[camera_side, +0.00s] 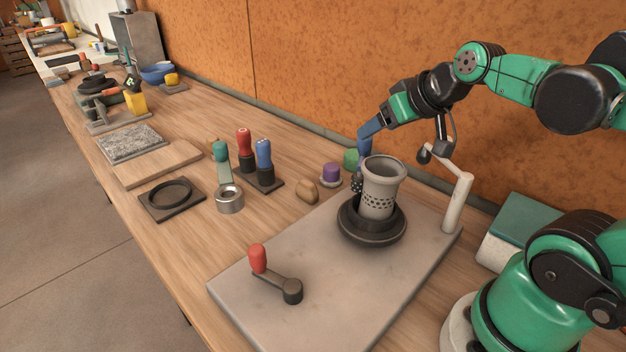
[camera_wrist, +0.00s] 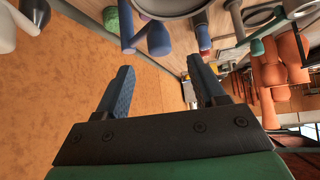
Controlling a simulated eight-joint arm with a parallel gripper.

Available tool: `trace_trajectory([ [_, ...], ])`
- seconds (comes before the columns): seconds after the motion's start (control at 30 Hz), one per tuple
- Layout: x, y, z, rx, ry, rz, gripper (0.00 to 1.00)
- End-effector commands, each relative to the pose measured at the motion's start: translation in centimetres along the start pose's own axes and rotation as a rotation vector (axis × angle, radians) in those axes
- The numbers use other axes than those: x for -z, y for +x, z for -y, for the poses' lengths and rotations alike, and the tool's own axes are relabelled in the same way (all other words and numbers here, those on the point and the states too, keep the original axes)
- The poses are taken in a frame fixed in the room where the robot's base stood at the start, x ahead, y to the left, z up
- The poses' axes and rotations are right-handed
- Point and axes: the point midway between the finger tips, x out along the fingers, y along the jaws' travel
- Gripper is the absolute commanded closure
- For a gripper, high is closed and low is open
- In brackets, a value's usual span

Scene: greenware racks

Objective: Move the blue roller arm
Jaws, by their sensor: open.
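A blue upright roller (camera_wrist: 158,40) shows at the top of the wrist view, close beside the grey pot (camera_wrist: 172,6). It lies beyond and between my open fingers, apart from them. In the side view, the spot is largely hidden behind the perforated grey pot (camera_side: 382,188), which stands on a dark round wheel (camera_side: 372,224). In the wrist view my gripper (camera_wrist: 160,88) is open and empty.
A red-knobbed crank arm (camera_side: 270,272) lies on the grey board (camera_side: 330,285). A pale post (camera_side: 458,203) stands right of the pot. Green block (camera_side: 352,158) and purple-topped pot (camera_side: 331,173) are near my gripper. Blue (camera_side: 264,155) and red (camera_side: 244,145) handles stand left. The board's front is mostly clear.

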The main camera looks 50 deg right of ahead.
Motion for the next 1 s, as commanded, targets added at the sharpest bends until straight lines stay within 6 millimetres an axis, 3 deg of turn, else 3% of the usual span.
trace_trajectory([
  [0.5, 0.1, 4.5, 0.0, 0.001, -0.001, 0.000, 0.37],
  [0.97, 0.0, 5.1, 0.0, 0.001, -0.001, 0.000, 0.37],
  [1.0, 0.0, 5.1, 0.1, 0.001, -0.001, 0.000, 0.48],
])
